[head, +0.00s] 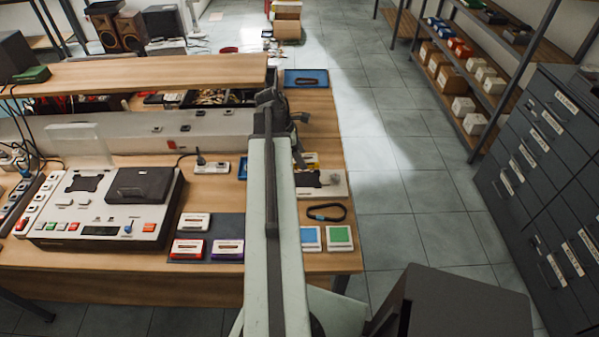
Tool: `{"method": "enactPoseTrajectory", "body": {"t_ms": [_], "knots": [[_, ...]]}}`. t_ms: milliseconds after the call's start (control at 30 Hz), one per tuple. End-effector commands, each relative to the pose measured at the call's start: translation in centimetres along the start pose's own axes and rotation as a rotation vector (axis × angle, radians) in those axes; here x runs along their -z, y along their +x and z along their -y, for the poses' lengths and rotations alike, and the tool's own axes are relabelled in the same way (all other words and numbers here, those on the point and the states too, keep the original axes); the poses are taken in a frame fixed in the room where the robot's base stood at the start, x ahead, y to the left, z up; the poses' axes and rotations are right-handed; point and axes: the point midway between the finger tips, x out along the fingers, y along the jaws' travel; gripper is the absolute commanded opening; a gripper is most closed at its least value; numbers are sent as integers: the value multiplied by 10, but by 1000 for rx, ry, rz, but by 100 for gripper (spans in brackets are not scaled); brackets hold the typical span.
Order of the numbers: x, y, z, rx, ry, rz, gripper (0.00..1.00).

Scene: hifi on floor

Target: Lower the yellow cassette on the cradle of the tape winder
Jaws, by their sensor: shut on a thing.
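My gripper (299,146) is partly hidden behind my own arm, over the right part of the workbench. It is shut on the yellow cassette (311,159), of which only a small yellow patch shows. The tape winder (335,186) appears to be the small cream box just in front of the cassette, with a dark cradle (308,180) on its top left and a small knob on the right. The cassette shows just behind the cradle in the picture. I cannot tell its height or whether it touches the cradle.
A large cream deck (90,215) with buttons stands on the left. Several cassettes lie on a dark mat (212,228). A dark belt loop (326,212) and blue and green cards (340,238) lie in front of the winder. A blue tray (306,70) stands behind.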

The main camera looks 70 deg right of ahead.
Motion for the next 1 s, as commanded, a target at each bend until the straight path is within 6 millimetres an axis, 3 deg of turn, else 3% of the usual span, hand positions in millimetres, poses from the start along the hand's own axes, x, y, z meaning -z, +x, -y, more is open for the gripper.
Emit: {"method": "enactPoseTrajectory", "body": {"t_ms": [33,367,800,1000], "knots": [[6,17,-2,10,24,1,17],[7,20,0,22,55,3,17],[24,58,0,21,53,3,17],[26,64,0,21,52,3,17]]}}
